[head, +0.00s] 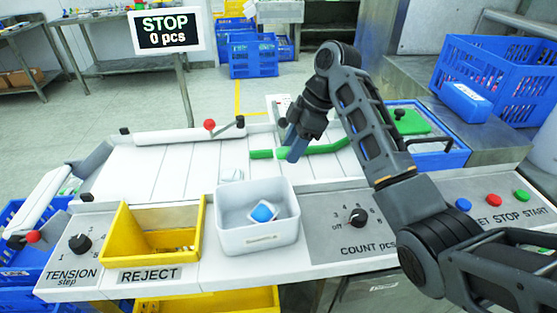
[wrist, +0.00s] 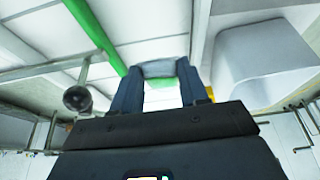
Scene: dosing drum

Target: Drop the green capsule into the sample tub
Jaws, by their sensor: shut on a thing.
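My gripper (head: 292,152) hangs over the white slatted table, behind and to the right of the sample tub. In the wrist view my gripper (wrist: 160,78) has its fingers closed on a small piece, pale grey at the tips with green (wrist: 160,84) below; I take it for the green capsule. In the head view the fingers hide it. The sample tub (head: 257,239) is an open white box at the table's front, holding a blue and white item (head: 263,211). The tub also shows at the right of the wrist view (wrist: 262,60), apart from the fingers.
A green bar (head: 325,149) crosses the table behind the fingers. The yellow REJECT bin (head: 155,253) stands left of the tub. A COUNT knob (head: 358,217) is to its right. A red ball lever (head: 209,125) is at the back. A STOP, 0 pcs display (head: 166,31) stands behind.

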